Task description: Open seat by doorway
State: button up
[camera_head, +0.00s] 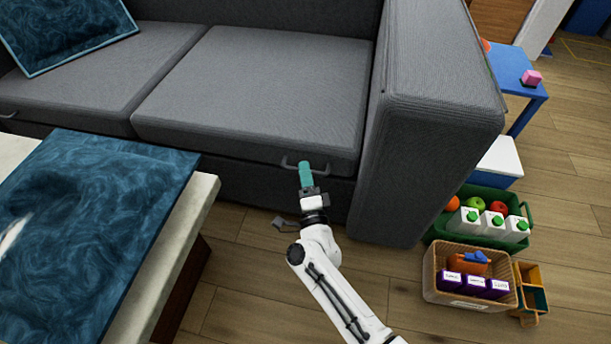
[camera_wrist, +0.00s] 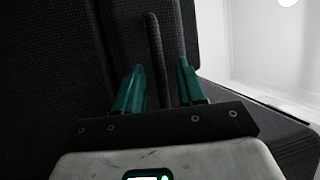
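The grey sofa's right seat cushion (camera_head: 260,90) lies flat and closed beside the armrest. A thin dark handle (camera_head: 287,162) sits on its front edge near the armrest. My gripper (camera_head: 305,172) is at this handle, its teal fingers covering part of it in the head view. In the wrist view, the handle (camera_wrist: 156,50) runs between the two fingers of my gripper (camera_wrist: 160,82), with a gap visible on each side. The fingers are open. Contact with the handle cannot be told.
The sofa armrest (camera_head: 435,110) stands right of the handle. A green crate (camera_head: 432,232) of fruit and cartons, a wicker basket (camera_head: 440,290) and a blue table (camera_head: 510,68) are at right. Floor between is clear.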

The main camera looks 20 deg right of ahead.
grip_shut()
dwell(0.4)
